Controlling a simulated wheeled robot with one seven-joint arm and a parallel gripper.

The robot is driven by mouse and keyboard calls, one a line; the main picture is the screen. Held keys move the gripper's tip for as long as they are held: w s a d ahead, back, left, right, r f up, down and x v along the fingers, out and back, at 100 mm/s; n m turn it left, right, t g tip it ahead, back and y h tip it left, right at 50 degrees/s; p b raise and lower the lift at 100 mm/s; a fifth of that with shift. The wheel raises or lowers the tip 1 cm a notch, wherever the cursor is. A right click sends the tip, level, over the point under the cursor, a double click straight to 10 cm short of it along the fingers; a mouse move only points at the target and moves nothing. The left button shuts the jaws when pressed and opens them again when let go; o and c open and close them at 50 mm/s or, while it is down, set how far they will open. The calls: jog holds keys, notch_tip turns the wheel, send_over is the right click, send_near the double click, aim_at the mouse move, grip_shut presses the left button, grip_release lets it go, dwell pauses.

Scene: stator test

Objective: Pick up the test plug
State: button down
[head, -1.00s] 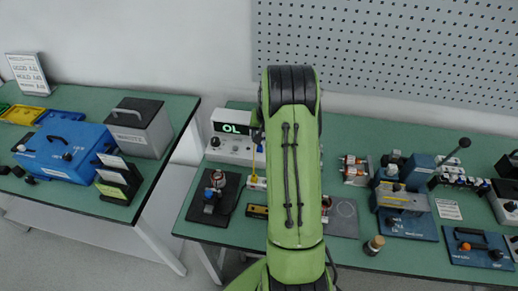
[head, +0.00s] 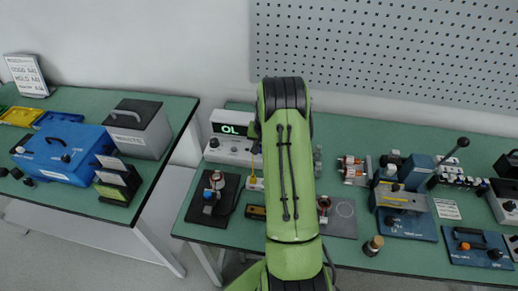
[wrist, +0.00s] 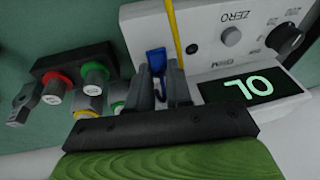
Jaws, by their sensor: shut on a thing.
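The test plug looks to be the small blue piece (wrist: 156,60) between the fingertips of my gripper (wrist: 161,78) in the wrist view. My gripper is shut on it. A thin yellow cable or rod (wrist: 173,28) runs upward right beside the plug; I cannot tell whether the two are joined. The fingers hide the plug's lower part. In the head view my green arm hides most of the gripper, and a yellow line (head: 252,160) shows just left of the arm.
The white meter (wrist: 210,45) reading OL is close right of the fingers. A dark block with red, green and yellow terminals (wrist: 75,65) is to their left. In the head view, several devices stand on the right of the green bench (head: 360,110); a left table holds a blue case (head: 65,150).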

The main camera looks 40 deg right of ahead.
dwell(0.3)
notch_tip(320, 180, up, 10)
jog(key=shift+p, duration=0.4)
